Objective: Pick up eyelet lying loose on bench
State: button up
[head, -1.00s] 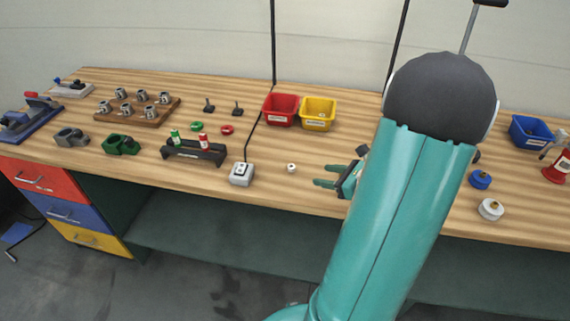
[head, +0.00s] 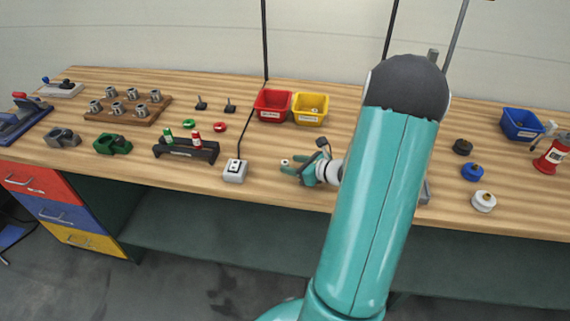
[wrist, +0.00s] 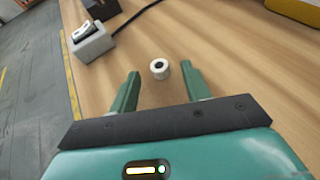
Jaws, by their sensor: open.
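The eyelet is a small white ring with a dark hole (wrist: 159,68), lying on the wooden bench (wrist: 220,50).
A grey switch box (head: 235,171) with a cable stands left of my gripper. A black rack (head: 187,150) with green and red pieces is farther left. Red (head: 272,105) and yellow (head: 310,109) bins stand behind. The bench's front edge is close.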

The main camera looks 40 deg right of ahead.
jog(key=shift+x, duration=0.8)
grip_shut()
jog(key=shift+r, duration=0.1)
